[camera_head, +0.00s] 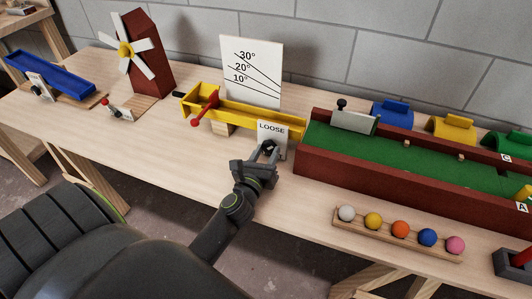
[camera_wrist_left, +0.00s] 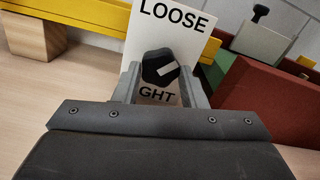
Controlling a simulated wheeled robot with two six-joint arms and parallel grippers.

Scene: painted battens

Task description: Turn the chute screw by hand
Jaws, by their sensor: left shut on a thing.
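The yellow chute (camera_head: 241,112) slopes along the bench, with an angle board (camera_head: 252,72) marked 10°, 20° and 30° behind it. A white card reading LOOSE (camera_head: 272,128) stands at the chute's right part. The black chute screw (camera_wrist_left: 160,68) sits in front of this card, with a pale bar mark on its face. My left gripper (camera_head: 268,150) is shut on the screw, one finger on each side, as the left wrist view (camera_wrist_left: 160,84) shows. The screw hides the middle of the card; the letters GHT show below it. My right gripper is not in view.
A green-floored, red-walled box (camera_head: 400,188) stands close to the right of my left gripper. A wooden rack (camera_head: 395,240) with several coloured balls lies in front. A wooden block (camera_wrist_left: 33,38) supports the chute. A windmill (camera_head: 148,52) and blue trough (camera_head: 44,76) stand left; the bench's left front is clear.

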